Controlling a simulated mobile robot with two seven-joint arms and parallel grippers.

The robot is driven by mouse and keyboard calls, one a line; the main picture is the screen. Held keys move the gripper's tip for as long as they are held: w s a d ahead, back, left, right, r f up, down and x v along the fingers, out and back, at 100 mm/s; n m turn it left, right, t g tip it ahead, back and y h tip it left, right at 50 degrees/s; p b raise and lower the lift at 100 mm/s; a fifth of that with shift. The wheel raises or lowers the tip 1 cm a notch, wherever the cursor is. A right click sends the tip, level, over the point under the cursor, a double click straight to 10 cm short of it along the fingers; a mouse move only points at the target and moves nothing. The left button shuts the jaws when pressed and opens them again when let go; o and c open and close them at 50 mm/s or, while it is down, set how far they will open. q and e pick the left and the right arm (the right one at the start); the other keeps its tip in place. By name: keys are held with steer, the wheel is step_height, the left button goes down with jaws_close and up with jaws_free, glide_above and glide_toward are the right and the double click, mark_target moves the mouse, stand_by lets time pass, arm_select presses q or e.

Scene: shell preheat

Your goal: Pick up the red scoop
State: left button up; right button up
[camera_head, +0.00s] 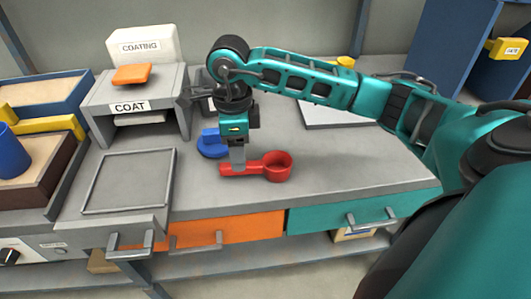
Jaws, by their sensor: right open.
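The red scoop (277,166) lies on the grey worktop, its round cup to the right and its handle to the left. My right gripper (237,166) points down at the scoop's handle, with its fingertips at the handle. The near finger hides part of the handle, and I cannot see whether both fingers straddle it. The right gripper is open. My left gripper is not in view.
A blue object (211,143) stands just behind and left of the right gripper. A grey COAT station (130,107) and an empty framed tray (128,182) are at left. An orange drawer (225,231) and a teal drawer (340,213) are below the worktop. The worktop right of the scoop is clear.

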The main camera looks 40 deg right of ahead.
mark_target(256, 168)
step_height(256, 168, down, 5)
steer(key=shift+s+r+b, duration=0.1)
steer(key=shift+b, duration=0.3)
steer(key=shift+a, duration=0.1)
steer(key=shift+c, duration=0.3)
jaws_close()
